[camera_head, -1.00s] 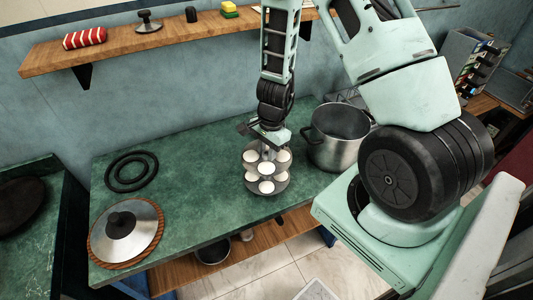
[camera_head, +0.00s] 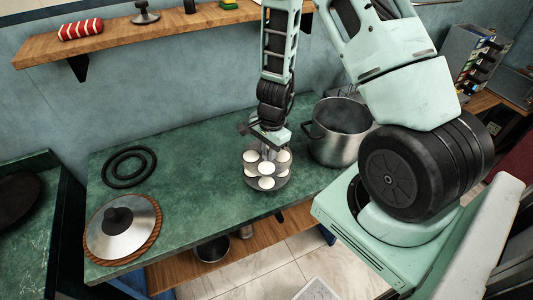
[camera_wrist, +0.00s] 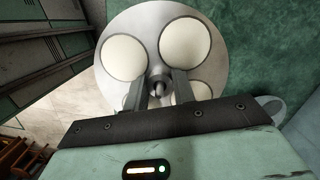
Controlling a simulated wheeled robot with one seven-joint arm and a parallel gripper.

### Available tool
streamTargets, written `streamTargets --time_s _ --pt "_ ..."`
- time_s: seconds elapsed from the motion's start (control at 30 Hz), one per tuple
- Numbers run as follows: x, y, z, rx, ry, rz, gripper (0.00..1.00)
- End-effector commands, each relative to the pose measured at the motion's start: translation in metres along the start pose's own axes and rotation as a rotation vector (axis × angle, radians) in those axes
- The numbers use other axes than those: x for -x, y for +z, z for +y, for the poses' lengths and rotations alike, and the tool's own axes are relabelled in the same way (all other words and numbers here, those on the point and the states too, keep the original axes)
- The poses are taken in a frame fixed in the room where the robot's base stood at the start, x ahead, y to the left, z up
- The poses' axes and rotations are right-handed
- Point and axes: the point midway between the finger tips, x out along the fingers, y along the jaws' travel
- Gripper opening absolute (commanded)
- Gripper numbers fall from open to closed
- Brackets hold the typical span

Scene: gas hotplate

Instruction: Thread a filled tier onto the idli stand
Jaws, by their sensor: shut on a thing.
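My gripper (camera_head: 267,148) is shut at the middle of a grey round tier (camera_head: 259,163) with several cups of white filling. In the wrist view, both fingers (camera_wrist: 157,90) close on the short upright part at the centre of this tier (camera_wrist: 150,27). In the head view, the held tier is level and directly over the idli stand (camera_head: 281,183), whose own tier also shows white-filled cups. Only a small gap, if any, shows between the two tiers. The stand's rod is largely hidden by my gripper, so I cannot tell how far the tier is down it.
A large steel pot (camera_head: 340,146) stands close to the right of the stand. A lid (camera_head: 105,237) on a woven mat and black rings (camera_head: 129,167) lie to the left. The green counter (camera_head: 200,175) between them is clear. A wooden shelf (camera_head: 140,42) hangs behind.

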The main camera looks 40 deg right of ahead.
Motion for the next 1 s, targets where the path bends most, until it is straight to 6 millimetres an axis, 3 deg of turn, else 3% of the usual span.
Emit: streamTargets --time_s 1.0 --pt "-0.025 -0.004 0.0 0.0 0.0 0.0 0.0"
